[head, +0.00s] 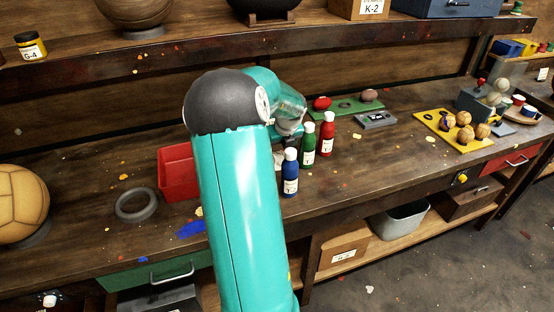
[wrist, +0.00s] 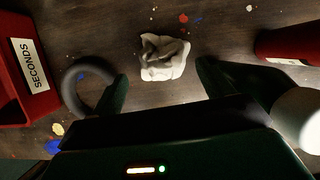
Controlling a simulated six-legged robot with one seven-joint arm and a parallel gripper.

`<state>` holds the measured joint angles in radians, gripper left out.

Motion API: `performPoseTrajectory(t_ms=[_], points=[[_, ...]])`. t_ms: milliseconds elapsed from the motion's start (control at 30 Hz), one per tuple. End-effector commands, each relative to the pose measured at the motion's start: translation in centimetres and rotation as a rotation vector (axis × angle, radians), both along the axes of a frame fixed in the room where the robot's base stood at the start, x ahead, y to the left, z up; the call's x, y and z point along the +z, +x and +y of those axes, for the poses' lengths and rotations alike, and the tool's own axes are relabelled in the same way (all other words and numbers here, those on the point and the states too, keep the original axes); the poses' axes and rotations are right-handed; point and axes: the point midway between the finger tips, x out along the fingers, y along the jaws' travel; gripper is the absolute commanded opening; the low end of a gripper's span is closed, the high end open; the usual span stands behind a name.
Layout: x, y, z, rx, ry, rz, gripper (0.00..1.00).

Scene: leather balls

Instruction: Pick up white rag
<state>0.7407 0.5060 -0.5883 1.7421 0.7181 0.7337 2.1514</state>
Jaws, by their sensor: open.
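The white rag (wrist: 163,57) lies crumpled on the dark wooden workbench, at the upper middle of the wrist view. My gripper (wrist: 160,84) is open, with its two dark fingers apart on the left and right of the picture. The rag shows between and just beyond the fingertips, and nothing is held.
A red bin (wrist: 25,75) labelled SECONDS and a dark ring (wrist: 88,87) are left of the rag. Blue (head: 290,176), green (head: 308,146) and red (head: 327,136) bottles stand close on the right. A yellow board (head: 452,124) with several balls is farther right.

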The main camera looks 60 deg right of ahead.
Motion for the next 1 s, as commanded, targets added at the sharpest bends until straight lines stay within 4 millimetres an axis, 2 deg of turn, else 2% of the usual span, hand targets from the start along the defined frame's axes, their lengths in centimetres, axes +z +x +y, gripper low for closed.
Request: performPoseTrajectory(t_ms=[167,400,667,900,1000], points=[[-1.4,0.3,-0.3,-0.001,0.000,0.000,0.79],[-4.7,1.2,-1.1,-0.001,0.002,0.000,0.79],[-5.0,1.3,-1.2,0.001,-0.001,-0.001,0.79],[-4.9,1.3,-1.2,0.001,-0.001,-0.001,0.32],[-4.9,1.3,-1.2,0.001,-0.001,-0.001,0.31]])
